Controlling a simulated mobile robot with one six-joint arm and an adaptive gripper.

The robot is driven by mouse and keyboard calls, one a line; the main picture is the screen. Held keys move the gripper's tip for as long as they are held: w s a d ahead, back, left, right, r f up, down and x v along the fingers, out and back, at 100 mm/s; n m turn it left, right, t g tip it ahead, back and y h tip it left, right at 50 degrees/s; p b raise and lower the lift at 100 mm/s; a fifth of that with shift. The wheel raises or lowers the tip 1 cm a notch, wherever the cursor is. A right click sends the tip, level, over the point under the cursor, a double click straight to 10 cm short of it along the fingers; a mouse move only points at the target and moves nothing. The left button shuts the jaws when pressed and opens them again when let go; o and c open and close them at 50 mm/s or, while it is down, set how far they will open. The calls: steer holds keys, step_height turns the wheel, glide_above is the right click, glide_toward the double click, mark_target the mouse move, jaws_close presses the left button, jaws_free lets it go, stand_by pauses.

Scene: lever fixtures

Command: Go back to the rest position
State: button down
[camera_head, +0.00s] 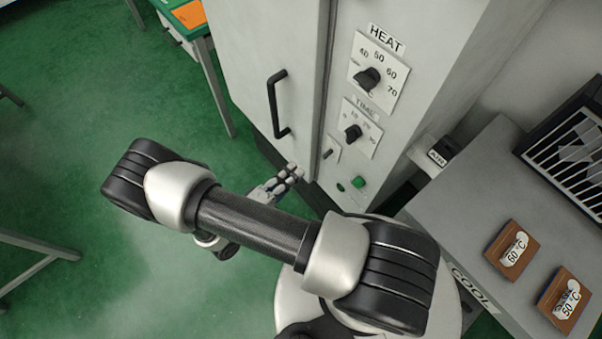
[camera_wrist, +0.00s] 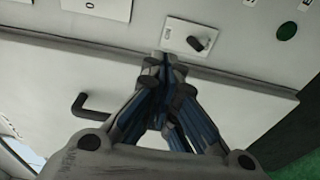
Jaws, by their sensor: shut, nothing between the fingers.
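My gripper (camera_head: 291,172) is shut and empty in front of the lower part of a grey cabinet in the head view. In the wrist view my gripper (camera_wrist: 163,62) shows with its fingertips together, close to a small lever switch (camera_wrist: 196,44) on a white plate. I cannot tell whether the fingertips touch anything. The same lever switch (camera_head: 328,154) shows in the head view, to the right of my gripper. My arm crosses the head view in front of the cabinet.
The cabinet has a door with a black handle (camera_head: 277,104), a HEAT knob (camera_head: 368,79), a TIME knob (camera_head: 352,132) and a green button (camera_head: 358,181). A grey COOL table (camera_head: 470,205) at right holds two wooden blocks and a black rack.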

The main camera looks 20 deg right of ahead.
steer(key=shift+s+a, duration=0.25)
steer(key=shift+s, duration=0.1)
steer(key=shift+r, duration=0.1)
steer(key=s+r+m+g+y, duration=0.1)
steer(key=s+r+y, duration=0.3)
steer(key=r, duration=0.7)
steer(key=s+d+r+m+g+y, duration=0.1)
steer(key=s+r+m+y, duration=0.1)
steer(key=s+r+y, duration=0.2)
steer(key=s+r+m+y, duration=0.2)
steer(key=r+y, duration=0.6)
steer(key=r, duration=0.9)
steer(key=shift+s+d+r+g, duration=0.3)
steer(key=shift+s+r+g, duration=0.1)
steer(key=shift+s, duration=0.65)
